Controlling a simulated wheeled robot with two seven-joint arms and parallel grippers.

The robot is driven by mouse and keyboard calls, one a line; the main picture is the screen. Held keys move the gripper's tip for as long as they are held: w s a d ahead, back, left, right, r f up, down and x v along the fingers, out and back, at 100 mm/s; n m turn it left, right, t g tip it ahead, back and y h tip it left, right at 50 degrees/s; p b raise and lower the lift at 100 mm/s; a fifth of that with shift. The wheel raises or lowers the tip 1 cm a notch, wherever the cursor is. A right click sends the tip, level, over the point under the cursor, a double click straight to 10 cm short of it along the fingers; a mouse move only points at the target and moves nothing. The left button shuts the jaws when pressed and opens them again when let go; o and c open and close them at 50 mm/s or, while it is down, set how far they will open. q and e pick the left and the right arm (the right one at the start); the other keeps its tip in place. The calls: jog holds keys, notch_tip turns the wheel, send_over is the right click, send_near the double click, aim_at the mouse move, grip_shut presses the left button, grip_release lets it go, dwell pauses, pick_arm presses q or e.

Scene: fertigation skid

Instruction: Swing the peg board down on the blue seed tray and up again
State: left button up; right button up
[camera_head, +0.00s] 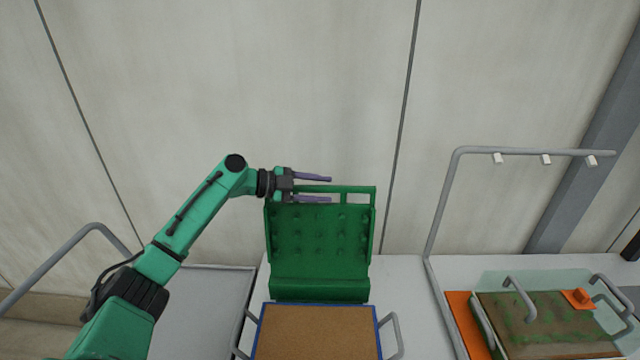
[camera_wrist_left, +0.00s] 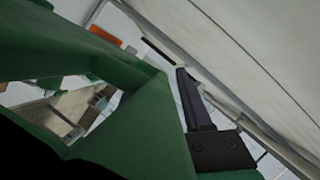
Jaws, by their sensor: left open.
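The green peg board (camera_head: 320,238) stands raised behind the blue seed tray (camera_head: 378,332), its pegged face towards me. The tray has a blue rim, brown soil and a grey handle on each side. A green bar (camera_head: 350,188) runs along the board's top edge. My left gripper (camera_head: 328,189) is open at the left part of this bar, one finger above it and one below; whether they touch it I cannot tell. In the left wrist view, one dark finger (camera_wrist_left: 195,100) shows beside large green parts; the other finger is hidden. My right gripper is not in view.
A grey pipe frame with white nozzles (camera_head: 545,160) stands at the right. Below it, a soil-filled tray (camera_head: 545,325) with grey handles and an orange block (camera_head: 578,298) sits on the bench. A grey panel (camera_head: 215,300) lies left of the seed tray. A pale wall stands behind.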

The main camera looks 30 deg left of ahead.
pick_arm(q)
jog(key=shift+a+f, duration=0.15)
grip_shut()
dwell(1.2)
